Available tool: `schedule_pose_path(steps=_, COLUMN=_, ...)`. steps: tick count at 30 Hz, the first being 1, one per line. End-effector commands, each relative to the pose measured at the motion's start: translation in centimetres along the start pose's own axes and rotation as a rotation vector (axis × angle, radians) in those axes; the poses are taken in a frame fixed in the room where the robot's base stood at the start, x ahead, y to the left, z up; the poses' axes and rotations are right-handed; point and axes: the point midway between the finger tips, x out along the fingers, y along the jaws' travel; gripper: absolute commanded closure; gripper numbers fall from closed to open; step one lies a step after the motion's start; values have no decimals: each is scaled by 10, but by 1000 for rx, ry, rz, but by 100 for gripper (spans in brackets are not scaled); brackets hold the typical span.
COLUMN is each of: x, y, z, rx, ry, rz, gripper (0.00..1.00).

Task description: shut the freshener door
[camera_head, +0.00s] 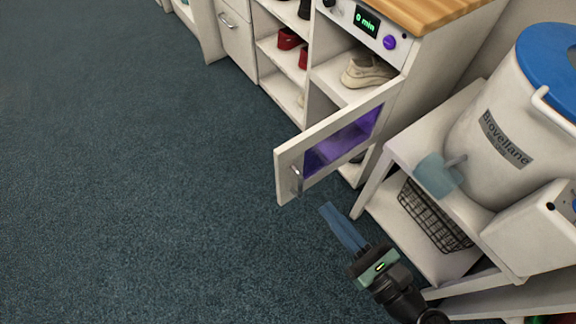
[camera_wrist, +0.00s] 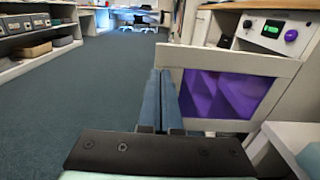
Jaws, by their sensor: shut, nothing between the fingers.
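The freshener door (camera_head: 290,160) stands open, swung out from a white cabinet, with a purple-tinted window and a metal handle at its free edge. The freshener (camera_head: 403,72) has a green display and a purple knob above a compartment with a beige shoe (camera_head: 367,70). My gripper (camera_head: 328,210) is shut and empty, just below and to the right of the door's handle end in the head view. In the wrist view the door (camera_wrist: 225,62) fills the right middle, and my shut fingers (camera_wrist: 161,75) overlap its left part. I cannot tell whether they touch it.
A white stand (camera_head: 385,215) with a wire basket and a large white bin with a blue lid (camera_head: 550,55) stands right of the door. Shelves with red shoes (camera_head: 288,40) continue to the left of the freshener. The dark carpet (camera_head: 140,180) to the left is clear.

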Motion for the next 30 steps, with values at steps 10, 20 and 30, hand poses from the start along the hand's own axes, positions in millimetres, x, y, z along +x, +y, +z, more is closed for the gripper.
schedule_pose_path(steps=10, x=73, y=1, z=-1, rx=-7, ry=1, rz=6, gripper=100)
schedule_pose_path(steps=20, x=122, y=0, z=0, rx=-7, ry=2, rz=2, gripper=100)
schedule_pose_path(steps=30, x=129, y=0, z=1, rx=-6, ry=2, rz=1, gripper=100)
